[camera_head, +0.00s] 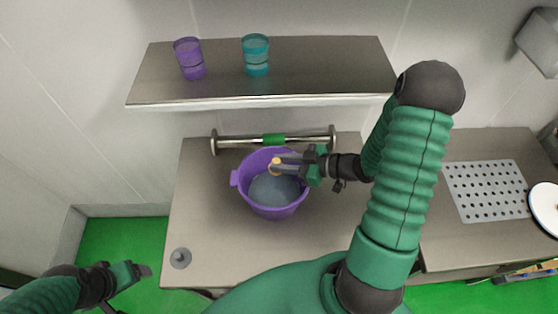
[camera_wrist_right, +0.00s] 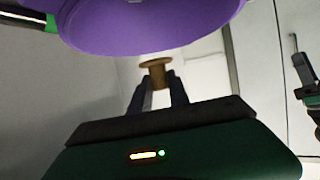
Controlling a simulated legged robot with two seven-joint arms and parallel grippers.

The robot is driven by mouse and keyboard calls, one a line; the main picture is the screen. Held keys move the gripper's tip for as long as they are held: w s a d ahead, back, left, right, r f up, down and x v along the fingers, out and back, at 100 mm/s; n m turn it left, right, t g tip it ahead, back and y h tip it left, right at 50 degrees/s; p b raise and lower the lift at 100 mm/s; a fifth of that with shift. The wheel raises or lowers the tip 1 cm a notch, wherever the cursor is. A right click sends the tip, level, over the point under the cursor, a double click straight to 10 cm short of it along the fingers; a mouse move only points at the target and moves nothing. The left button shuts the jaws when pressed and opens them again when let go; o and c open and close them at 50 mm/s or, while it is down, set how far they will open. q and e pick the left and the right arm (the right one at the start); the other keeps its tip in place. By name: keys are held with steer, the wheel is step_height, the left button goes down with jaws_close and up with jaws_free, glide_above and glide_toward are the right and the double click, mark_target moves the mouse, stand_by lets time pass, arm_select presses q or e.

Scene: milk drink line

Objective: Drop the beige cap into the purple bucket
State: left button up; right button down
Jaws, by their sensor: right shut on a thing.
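The purple bucket (camera_head: 238,178) stands on the metal table, with a grey-blue inside. My right gripper (camera_head: 283,166) reaches in from the right over the bucket's opening and is shut on the beige cap (camera_head: 275,167). The right wrist view shows the cap (camera_wrist_right: 156,66) pinched between the two fingertips (camera_wrist_right: 158,84), with the purple bucket (camera_wrist_right: 150,22) at the top of the picture. My left gripper (camera_head: 138,271) is at the lower left over the green floor, away from the bucket, and its jaws are too small to read.
A shelf (camera_head: 320,70) above carries a purple cup (camera_head: 189,59) and a teal cup (camera_head: 256,56). A metal bar (camera_head: 236,143) with a green middle lies behind the bucket. A perforated plate (camera_head: 487,191) is at the right. A small grey disc (camera_head: 180,258) sits at the table's front left.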

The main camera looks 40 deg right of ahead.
steer(key=f+b, duration=0.1)
steer(key=f, duration=0.2)
steer(key=w+d+f+b, duration=0.1)
steer(key=shift+d+f+b, duration=0.1)
steer(key=shift+f+b, duration=0.15)
steer(key=shift+b, duration=0.05)
steer(key=c, duration=1.6)
jaws_free()
steer(key=shift+s+a+r, duration=0.1)
steer(key=shift+s+a, duration=0.05)
steer(key=shift+a, duration=0.05)
steer(key=o, duration=0.4)
steer(key=shift+a, duration=0.2)
steer(key=shift+o, duration=0.2)
steer(key=shift+d, duration=0.5)
arm_select(q)
steer(key=shift+w+d+f+b, duration=0.1)
steer(key=shift+d+f+b, duration=0.1)
steer(key=shift+f, duration=0.55)
steer(key=shift+w+d+f+b, duration=0.1)
steer(key=shift+w+d+f, duration=0.1)
steer(key=shift+f, duration=0.6)
steer(key=shift+w+d+f+b, duration=0.1)
steer(key=shift+d+f, duration=0.1)
steer(key=shift+f, duration=0.55)
arm_select(e)
steer(key=v, duration=1.6)
steer(key=shift+s, duration=0.15)
